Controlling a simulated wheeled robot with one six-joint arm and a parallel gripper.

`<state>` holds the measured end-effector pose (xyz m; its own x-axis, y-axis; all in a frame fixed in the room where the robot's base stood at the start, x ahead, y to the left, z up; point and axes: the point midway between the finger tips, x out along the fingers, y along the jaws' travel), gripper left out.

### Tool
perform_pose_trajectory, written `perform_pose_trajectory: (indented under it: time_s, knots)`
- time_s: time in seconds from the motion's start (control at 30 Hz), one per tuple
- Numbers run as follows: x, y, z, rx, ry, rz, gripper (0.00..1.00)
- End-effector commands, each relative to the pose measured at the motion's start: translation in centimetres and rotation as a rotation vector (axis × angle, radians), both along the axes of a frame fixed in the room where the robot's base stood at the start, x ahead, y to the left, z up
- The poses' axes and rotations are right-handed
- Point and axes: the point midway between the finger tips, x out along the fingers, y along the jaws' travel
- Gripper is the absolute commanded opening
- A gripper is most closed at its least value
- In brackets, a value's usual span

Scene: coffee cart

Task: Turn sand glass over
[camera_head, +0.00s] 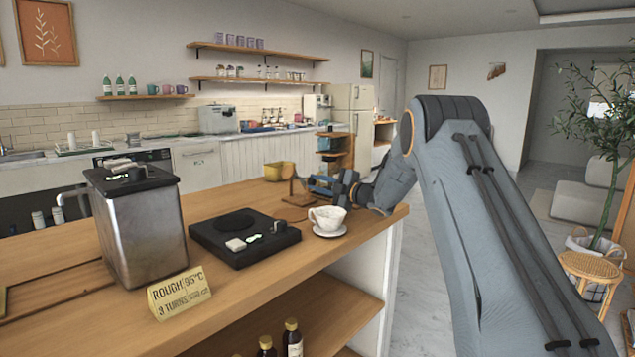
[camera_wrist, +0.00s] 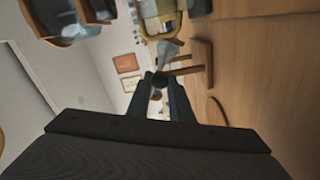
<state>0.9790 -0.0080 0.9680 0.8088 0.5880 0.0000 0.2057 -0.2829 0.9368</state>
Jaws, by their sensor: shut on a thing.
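My gripper (camera_head: 315,184) reaches in low over the counter from the right, beyond the white cup. In the wrist view my gripper (camera_wrist: 160,82) has its fingers close together on a small dark part at their tips. A pale, cone-shaped glass piece, which looks like part of the sand glass (camera_wrist: 168,53), extends beyond the tips beside a brown wooden stand (camera_wrist: 203,58). The wooden stand also shows in the head view (camera_head: 297,201) at the fingertips. My fingers hide much of the sand glass, and its sand cannot be made out.
A white cup (camera_head: 326,216) on a saucer (camera_head: 331,232) stands near the counter edge, close to my wrist. A black scale (camera_head: 243,240), a metal canister (camera_head: 145,230) and a yellow sign (camera_head: 179,292) stand left. A yellow bin (camera_head: 279,172) is behind the gripper.

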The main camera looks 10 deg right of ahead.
Motion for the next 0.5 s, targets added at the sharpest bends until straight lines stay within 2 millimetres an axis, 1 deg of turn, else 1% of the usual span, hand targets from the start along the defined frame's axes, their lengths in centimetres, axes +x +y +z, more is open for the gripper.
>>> perform_pose_trajectory:
  time_s: [0.2, 0.5]
  knots:
    - [0.01, -0.09, 0.13, 0.142, 0.103, -0.002, 0.00]
    - [0.02, -0.10, 0.05, 0.276, 0.200, -0.002, 0.00]
